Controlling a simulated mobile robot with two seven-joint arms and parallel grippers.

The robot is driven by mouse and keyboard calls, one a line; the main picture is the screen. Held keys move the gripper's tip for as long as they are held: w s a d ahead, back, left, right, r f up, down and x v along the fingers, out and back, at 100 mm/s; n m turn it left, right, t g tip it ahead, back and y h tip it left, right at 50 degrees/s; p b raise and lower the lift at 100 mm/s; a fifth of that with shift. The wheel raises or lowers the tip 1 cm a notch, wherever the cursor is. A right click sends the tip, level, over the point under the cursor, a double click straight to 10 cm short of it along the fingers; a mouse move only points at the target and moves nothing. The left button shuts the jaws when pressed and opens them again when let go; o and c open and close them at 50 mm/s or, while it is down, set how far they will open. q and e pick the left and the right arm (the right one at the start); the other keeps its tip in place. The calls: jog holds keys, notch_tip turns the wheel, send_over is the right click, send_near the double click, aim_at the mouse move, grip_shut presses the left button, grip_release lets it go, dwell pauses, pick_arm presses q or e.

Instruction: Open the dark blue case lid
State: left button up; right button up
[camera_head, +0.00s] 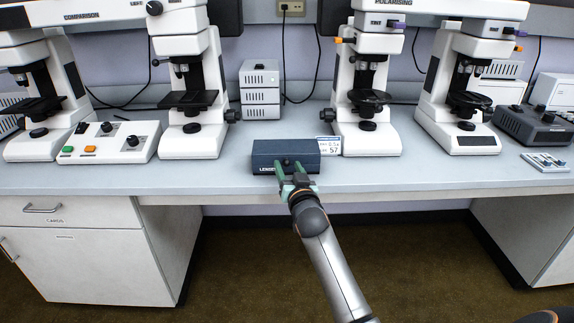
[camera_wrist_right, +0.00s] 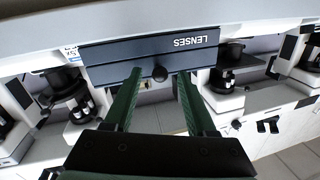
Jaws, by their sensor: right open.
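The dark blue case (camera_head: 287,150) sits shut on the bench near its front edge, with a LENSES label on its front. In the right wrist view the case front (camera_wrist_right: 120,60) fills the upper middle, with a dark round knob (camera_wrist_right: 160,73). My right gripper (camera_head: 288,168) is at the case front, its two green fingers apart. In the right wrist view the fingers (camera_wrist_right: 156,80) stand either side of the knob and the gap around it looks clear. I cannot tell whether the fingertips touch the case. My left gripper is not in view.
White microscopes (camera_head: 190,85) and (camera_head: 367,90) stand left and right behind the case. A small label card (camera_head: 329,146) is right beside it. A control box (camera_head: 110,142) is at the left. The bench front (camera_head: 220,178) beside the case is clear.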

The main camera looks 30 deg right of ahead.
jog(key=shift+w, duration=0.15)
jog(key=shift+c, duration=0.3)
grip_shut()
dwell(1.1)
